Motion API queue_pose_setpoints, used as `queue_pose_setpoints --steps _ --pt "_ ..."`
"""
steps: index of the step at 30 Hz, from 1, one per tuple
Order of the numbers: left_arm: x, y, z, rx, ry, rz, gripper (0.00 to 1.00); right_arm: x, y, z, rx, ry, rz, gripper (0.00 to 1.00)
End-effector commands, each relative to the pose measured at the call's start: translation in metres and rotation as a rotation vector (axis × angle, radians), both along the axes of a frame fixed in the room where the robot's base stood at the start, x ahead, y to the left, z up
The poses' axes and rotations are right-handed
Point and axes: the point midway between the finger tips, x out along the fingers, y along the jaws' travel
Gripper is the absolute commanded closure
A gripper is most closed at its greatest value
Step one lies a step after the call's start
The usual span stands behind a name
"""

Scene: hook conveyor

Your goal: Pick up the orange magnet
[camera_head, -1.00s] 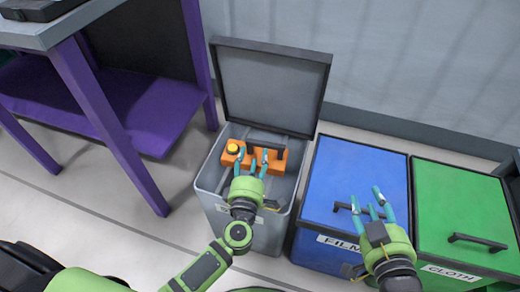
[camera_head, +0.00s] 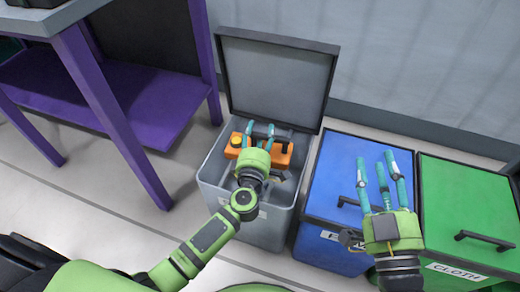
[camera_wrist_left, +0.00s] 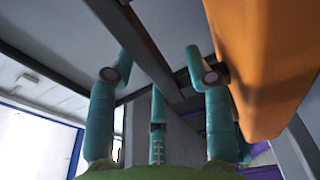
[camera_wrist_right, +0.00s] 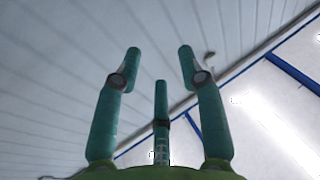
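The orange magnet (camera_head: 283,161) lies inside the open grey bin (camera_head: 214,188). It has a dark bar-like handle (camera_head: 270,132) on top. My left gripper (camera_head: 260,136) is over the magnet inside the bin, fingers spread, and hides its middle. In the left wrist view the magnet's orange body (camera_wrist_left: 262,60) is close on the right, beside the right finger, and a dark bar (camera_wrist_left: 150,55) crosses between the fingers. Whether the fingers touch it, I cannot tell. My right gripper (camera_head: 378,165) is open and empty above the blue bin; its spread fingers show in the right wrist view (camera_wrist_right: 160,65).
The grey bin's lid (camera_head: 275,80) stands raised behind the opening. A closed blue bin (camera_head: 330,185) and a closed green bin (camera_head: 465,205) stand to the right. A purple-legged table (camera_head: 110,120) stands at the left. A grey wall (camera_head: 430,60) is behind.

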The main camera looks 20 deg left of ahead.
Motion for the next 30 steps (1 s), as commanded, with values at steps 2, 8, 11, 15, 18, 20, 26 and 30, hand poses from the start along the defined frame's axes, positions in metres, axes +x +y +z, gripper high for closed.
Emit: queue_pose_setpoints --steps 2,8,11,15,18,20,26,30 --pt "0.0 0.0 0.0 0.0 0.0 0.0 0.87 0.0 0.0 0.0 0.0 0.001 0.0 0.6" --pt "0.001 0.0 0.005 0.0 -0.01 0.0 1.0 0.0 0.0 0.0 0.0 0.001 0.0 0.6" --pt "0.001 0.0 0.005 0.0 -0.01 0.0 1.0 0.0 0.0 0.0 0.0 0.001 0.0 0.6" --pt "0.001 0.0 0.005 0.0 -0.009 0.0 1.0 0.001 -0.001 -0.001 -0.002 0.005 -0.003 0.6" --pt "0.001 0.0 0.005 0.0 -0.008 0.0 1.0 0.001 -0.001 -0.004 -0.006 0.02 -0.004 0.6" --pt "0.001 0.0 0.006 -0.001 -0.008 0.0 1.0 0.002 -0.002 -0.007 -0.01 0.037 -0.008 0.6" --pt "0.001 0.0 0.012 -0.001 -0.009 0.0 1.0 0.005 -0.008 -0.027 -0.038 0.143 -0.027 0.6" --pt "0.001 0.0 0.018 -0.002 -0.009 0.0 1.0 0.005 -0.015 -0.05 -0.068 0.265 -0.045 0.6"
